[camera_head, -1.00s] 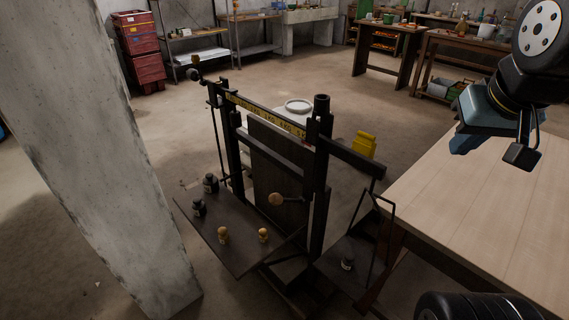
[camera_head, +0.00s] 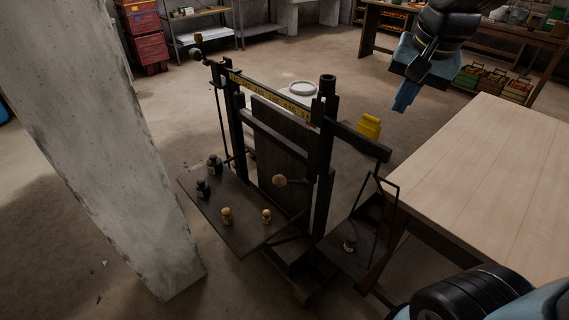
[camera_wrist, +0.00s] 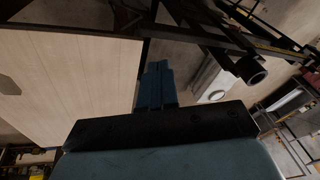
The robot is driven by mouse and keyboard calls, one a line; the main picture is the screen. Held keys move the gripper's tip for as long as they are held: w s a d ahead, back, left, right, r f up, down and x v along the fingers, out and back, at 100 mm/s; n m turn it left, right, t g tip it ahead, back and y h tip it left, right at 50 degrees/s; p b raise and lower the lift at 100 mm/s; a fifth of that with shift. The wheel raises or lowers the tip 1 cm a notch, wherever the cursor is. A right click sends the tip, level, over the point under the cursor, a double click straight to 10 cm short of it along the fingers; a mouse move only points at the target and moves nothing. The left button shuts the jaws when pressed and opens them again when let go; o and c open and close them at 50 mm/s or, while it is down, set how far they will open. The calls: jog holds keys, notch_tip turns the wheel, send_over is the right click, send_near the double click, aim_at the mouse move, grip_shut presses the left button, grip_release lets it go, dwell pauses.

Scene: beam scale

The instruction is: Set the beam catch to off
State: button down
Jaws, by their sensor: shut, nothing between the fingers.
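The beam scale (camera_head: 326,160) is a dark frame of posts with a long beam (camera_head: 270,96) carrying a yellow marked strip. My gripper (camera_head: 405,97) is shut and empty, in the air at upper right, well apart from the scale and knob. In the wrist view my blue fingers (camera_wrist: 157,85) are together, with the scale's dark post top (camera_wrist: 252,72) to the right; the knob is not clearly visible there.
A pale wooden table (camera_head: 490,185) stands at right. A concrete pillar (camera_head: 100,140) stands at left. A dark shelf (camera_head: 235,215) on the scale holds small black and brass weights. A yellow object (camera_head: 369,127) is behind the beam. Open floor lies behind the scale.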

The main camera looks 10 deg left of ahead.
jog(key=w+a+f+m+g, duration=0.2)
jog(key=w+a+f, duration=0.1)
jog(key=a, duration=0.7)
jog(key=m+h, duration=0.2)
jog(key=m, duration=0.1)
send_over(282, 176)
notch_tip(282, 176, down, 5)
jog(key=f, duration=0.6)
jog(key=w+d+f, duration=0.1)
jog(key=f, duration=0.2)
jog(key=shift+w+f, duration=0.1)
jog(key=shift+f, duration=0.05)
jog(key=shift+s+a+f, duration=0.15)
jog(key=shift+s+f, duration=0.1)
jog(key=shift+f, duration=0.25)
jog(key=shift+s+a+f, duration=0.15)
jog(key=shift+s+f, duration=0.05)
jog(key=shift+f, duration=0.3)
jog(key=shift+s+a+f, duration=0.2)
jog(key=shift+a+f, duration=0.05)
jog(key=shift+f, duration=0.4)
